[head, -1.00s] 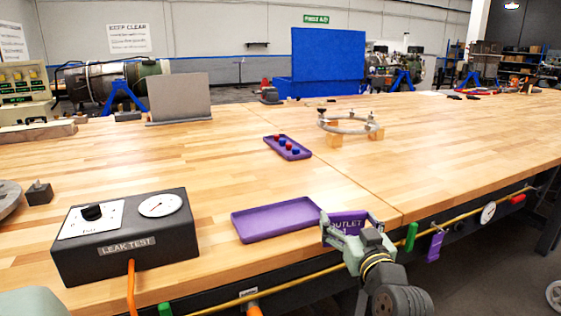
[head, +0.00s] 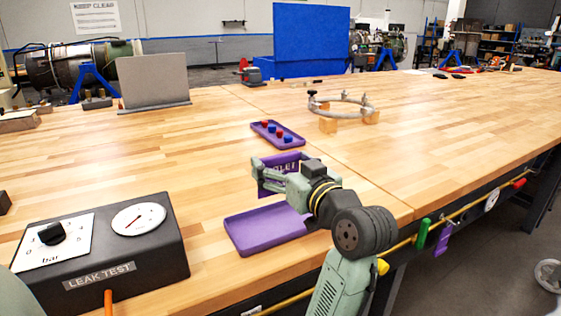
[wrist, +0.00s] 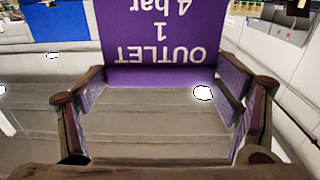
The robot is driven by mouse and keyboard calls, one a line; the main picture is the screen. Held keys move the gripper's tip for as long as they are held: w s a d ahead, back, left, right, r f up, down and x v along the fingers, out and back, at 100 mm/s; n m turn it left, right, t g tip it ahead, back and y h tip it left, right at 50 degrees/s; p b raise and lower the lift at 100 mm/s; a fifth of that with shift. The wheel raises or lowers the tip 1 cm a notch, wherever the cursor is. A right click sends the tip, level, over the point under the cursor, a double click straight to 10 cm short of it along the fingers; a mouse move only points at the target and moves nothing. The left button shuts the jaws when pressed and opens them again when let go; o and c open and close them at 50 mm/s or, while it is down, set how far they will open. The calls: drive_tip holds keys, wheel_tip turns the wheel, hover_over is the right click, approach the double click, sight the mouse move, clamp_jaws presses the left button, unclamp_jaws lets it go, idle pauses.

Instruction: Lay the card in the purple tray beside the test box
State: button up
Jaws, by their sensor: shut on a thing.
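The purple card (head: 287,163), lettered OUTLET, is in my gripper (head: 268,178), above the bench and just beyond the purple tray. In the wrist view the card (wrist: 155,35) stands out past the fingers, its text upside down: OUTLET, 1, 4 bar. My gripper also shows in the wrist view (wrist: 160,78), shut on the card's near end. The shallow purple tray (head: 262,232) looks empty where it shows; my arm hides its right end. The black test box (head: 125,262), marked LEAK TEST, with a dial and knob, stands left of the tray.
A smaller purple tray (head: 262,127) with red and blue pieces lies farther back. A metal ring (head: 340,106) rests on wooden blocks behind it. A grey upright plate (head: 153,80) stands back left. Another purple tag (head: 442,243) hangs at the bench front.

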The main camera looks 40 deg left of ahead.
drive_tip(key=shift+f+b, duration=2.95)
drive_tip(key=shift+f, duration=0.95)
drive_tip(key=shift+f+b, duration=0.3)
drive_tip(key=shift+f, duration=0.05)
drive_tip(key=o, duration=1)
drive_tip(key=shift+c, duration=0.2)
drive_tip(key=shift+d, duration=0.1)
drive_tip(key=shift+p+v, duration=0.4)
drive_tip(key=shift+v, duration=3.05)
drive_tip(key=shift+r, duration=0.1)
